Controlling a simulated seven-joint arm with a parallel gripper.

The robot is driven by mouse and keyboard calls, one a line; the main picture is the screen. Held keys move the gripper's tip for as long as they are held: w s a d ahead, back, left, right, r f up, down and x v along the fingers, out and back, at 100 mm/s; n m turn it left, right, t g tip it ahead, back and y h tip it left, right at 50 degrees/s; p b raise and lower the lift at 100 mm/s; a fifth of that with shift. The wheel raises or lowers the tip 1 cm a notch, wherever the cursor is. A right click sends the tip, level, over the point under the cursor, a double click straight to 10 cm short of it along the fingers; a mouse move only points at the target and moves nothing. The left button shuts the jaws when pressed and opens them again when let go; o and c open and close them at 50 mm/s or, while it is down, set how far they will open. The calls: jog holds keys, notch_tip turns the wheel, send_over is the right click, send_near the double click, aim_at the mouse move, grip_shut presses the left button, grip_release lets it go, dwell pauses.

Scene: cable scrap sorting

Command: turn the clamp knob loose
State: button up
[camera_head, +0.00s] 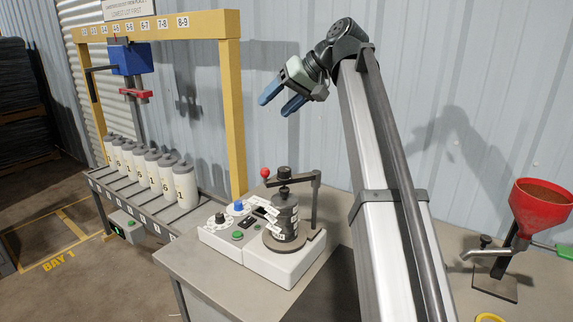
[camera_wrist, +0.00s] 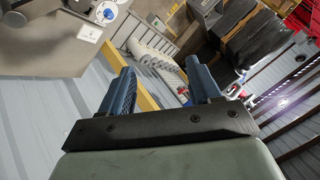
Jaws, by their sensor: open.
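The black clamp knob (camera_head: 284,173) sits on top of the clamp, above a stack of dark labelled discs (camera_head: 284,216) on the white machine (camera_head: 285,261). A dark clamp arm (camera_head: 315,190) rises beside the stack and reaches over to it. My gripper (camera_head: 277,104) is open, with blue fingers, raised in the air well above the knob and apart from it. In the wrist view, my gripper (camera_wrist: 158,75) has nothing between its fingers. Part of the machine with a blue dial (camera_wrist: 106,12) shows at the top left there; I cannot make out the clamp knob.
The machine has a red ball lever (camera_head: 265,172), a blue dial (camera_head: 238,204) and a green button (camera_head: 237,235). A yellow frame (camera_head: 234,120) with a rack of several white canisters (camera_head: 184,186) stands left. A red funnel (camera_head: 540,207) stands right. Air around my gripper is clear.

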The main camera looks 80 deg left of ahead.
aim_at(285, 168)
jog(key=w+d+f+m+t+h, duration=0.1)
jog(key=w+f+m+t, duration=0.15)
jog(key=m, duration=1.15)
jog(key=w+d+f+m+t+h, duration=0.15)
jog(key=w+m, duration=0.25)
jog(key=m, duration=0.9)
jog(key=x, duration=1.3)
jog(key=shift+s+a+f, duration=0.2)
jog(key=shift+s+f, duration=0.05)
jog(key=shift+f, duration=0.05)
jog(key=c, duration=1.1)
jog(key=shift+o, duration=0.2)
